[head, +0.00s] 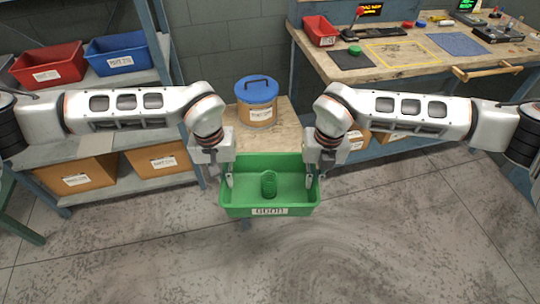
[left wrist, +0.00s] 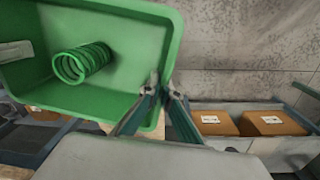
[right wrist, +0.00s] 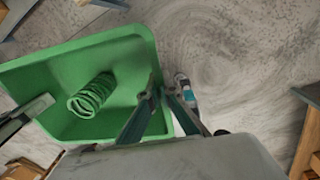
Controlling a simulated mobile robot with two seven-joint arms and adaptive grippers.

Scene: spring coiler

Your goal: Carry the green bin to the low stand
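The green bin (head: 240,198) is level in the head view, with a green coil spring (head: 268,184) inside and a label on its front. My left gripper (head: 229,180) is shut on the bin's left wall. The left wrist view shows one finger on each side of that wall (left wrist: 162,90). My right gripper (head: 311,180) is shut on the right wall, which its fingers straddle in the right wrist view (right wrist: 160,92). A low stand with a wooden top (head: 256,141) is behind and partly hidden by the bin. I cannot tell whether the bin touches it.
A blue-lidded bucket (head: 257,103) stands on the back of the wooden top. A shelf with red (head: 48,64) and blue (head: 117,53) bins is at left. A workbench (head: 420,55) is at right. The floor (head: 380,245) in front is clear.

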